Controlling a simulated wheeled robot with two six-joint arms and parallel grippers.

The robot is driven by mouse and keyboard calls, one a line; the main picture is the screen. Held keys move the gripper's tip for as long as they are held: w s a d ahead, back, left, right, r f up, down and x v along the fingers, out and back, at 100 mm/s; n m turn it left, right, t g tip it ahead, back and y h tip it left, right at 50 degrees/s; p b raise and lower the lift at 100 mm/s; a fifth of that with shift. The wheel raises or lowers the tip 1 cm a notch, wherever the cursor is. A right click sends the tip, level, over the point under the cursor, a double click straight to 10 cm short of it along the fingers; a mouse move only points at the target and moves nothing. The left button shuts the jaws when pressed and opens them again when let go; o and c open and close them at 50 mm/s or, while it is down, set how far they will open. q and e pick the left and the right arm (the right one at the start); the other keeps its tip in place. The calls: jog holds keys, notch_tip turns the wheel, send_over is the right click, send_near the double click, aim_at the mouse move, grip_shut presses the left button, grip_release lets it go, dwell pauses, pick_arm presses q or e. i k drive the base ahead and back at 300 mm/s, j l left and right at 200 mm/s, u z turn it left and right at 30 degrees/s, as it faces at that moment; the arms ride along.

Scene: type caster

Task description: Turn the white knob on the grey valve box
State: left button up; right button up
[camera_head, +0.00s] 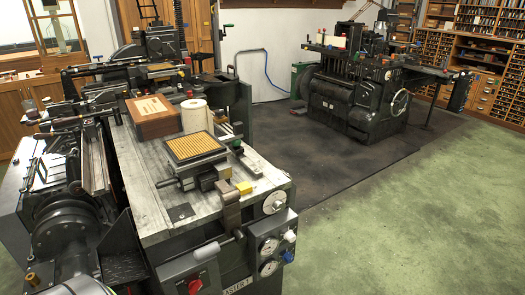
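The white knob (290,236) is on the right side of the grey valve box (254,256), at the front right corner of the near machine. A blue knob (287,256) sits just below it. Two round gauges (268,246) are on the box face to the left of the knobs. The knob is small here and I cannot tell which way it is turned. Neither of my grippers can be made out in this view, and nothing is seen touching the knob.
A red knob (195,286) and a lever handle (207,251) are left of the box. The machine's bench top (150,215) carries a wooden box (152,118), a paper roll (195,115) and a type tray (194,146). The green floor (410,240) to the right is clear.

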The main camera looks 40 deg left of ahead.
aim_at(290, 235)
jog(key=i+u, duration=0.45)
jog(key=i+l+u, duration=0.2)
jog(key=i+u, duration=0.25)
jog(key=i+l+u, duration=0.25)
jog(key=u, duration=0.2)
jog(key=i+l+u, duration=0.25)
jog(key=l+u, duration=0.2)
jog(key=i+l+u, duration=0.4)
jog(key=l, duration=0.15)
jog(key=l+u, duration=0.2)
jog(key=k+u, duration=0.25)
jog(key=u, duration=0.2)
